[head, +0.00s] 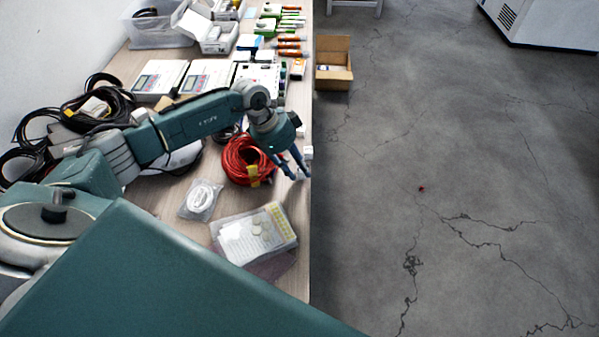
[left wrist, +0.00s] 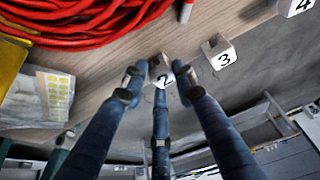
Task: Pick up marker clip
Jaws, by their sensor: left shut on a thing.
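My left gripper (head: 297,172) is at the right edge of the table, just right of the red cable coil. In the left wrist view its dark fingers (left wrist: 162,84) are closed around a white marker clip bearing a "2" (left wrist: 166,78). The fingers hide part of that clip. A second white clip with a "3" (left wrist: 222,55) sits apart from the fingers on the table edge. A third clip with a "4" (left wrist: 300,5) is farther along that edge, cut off by the frame. My right gripper is not in view.
The red cable coil (head: 245,160) lies close beside the gripper. A bag with a white roll (head: 200,200) and a clear packet (head: 255,235) lie nearer. Devices and boxes crowd the table's far part. A cardboard box (head: 334,82) stands beyond the edge. The floor at right is open.

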